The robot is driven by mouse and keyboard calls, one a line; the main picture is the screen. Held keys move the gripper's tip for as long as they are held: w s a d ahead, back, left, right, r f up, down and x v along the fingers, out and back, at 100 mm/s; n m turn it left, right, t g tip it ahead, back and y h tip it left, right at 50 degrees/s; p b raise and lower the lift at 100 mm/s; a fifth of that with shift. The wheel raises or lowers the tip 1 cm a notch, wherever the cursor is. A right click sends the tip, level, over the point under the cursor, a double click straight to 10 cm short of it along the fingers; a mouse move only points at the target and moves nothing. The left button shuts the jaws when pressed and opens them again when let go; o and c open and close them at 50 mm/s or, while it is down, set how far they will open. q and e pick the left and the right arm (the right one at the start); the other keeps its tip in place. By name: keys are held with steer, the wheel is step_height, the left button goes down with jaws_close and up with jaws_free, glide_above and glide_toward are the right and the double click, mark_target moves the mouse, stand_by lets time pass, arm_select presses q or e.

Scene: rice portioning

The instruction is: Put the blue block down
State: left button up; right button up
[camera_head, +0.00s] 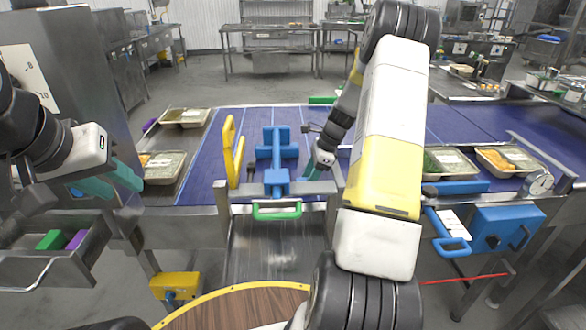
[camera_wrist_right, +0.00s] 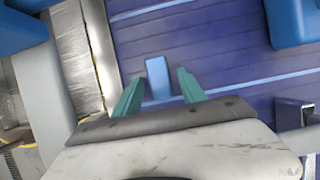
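The blue block (camera_wrist_right: 158,78) shows in the right wrist view against the blue belt (camera_wrist_right: 220,60). It is between the two teal fingers of my right gripper (camera_wrist_right: 160,84), with a gap on each side. The right gripper (camera_head: 318,165) is open, low over the belt's near edge in the head view, right of the blue fixture. I cannot make out the block in the head view. My left gripper (camera_head: 122,184) is at the left, with its teal fingers apart and nothing between them.
Food trays (camera_head: 163,168) lie at the belt's left end, and more trays (camera_head: 450,163) lie at the right. A yellow handle (camera_head: 231,152) and blue fixture (camera_head: 277,150) stand beside my right gripper. A drawer (camera_head: 42,266) holds green and purple blocks.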

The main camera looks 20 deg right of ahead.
steer(key=v, duration=1.2)
steer(key=s+a+r+n, duration=0.3)
steer(key=a+r+n, duration=0.15)
steer(key=r, duration=0.25)
steer(key=s+a+r+n+t, duration=0.1)
steer(key=s+a+r+n, duration=0.2)
steer(key=s, duration=0.4)
steer(key=s+a+r+n+t+h, duration=0.1)
steer(key=s+a+r+n+t, duration=0.1)
steer(key=s+a+n, duration=0.4)
steer(key=s+a+r+n+t+h, duration=0.1)
steer(key=s+a+r+n, duration=0.3)
steer(key=s+n, duration=0.4)
steer(key=shift+s+a+r+t, duration=0.2)
steer(key=shift+s+a+t, duration=0.3)
steer(key=shift+s+a, duration=0.25)
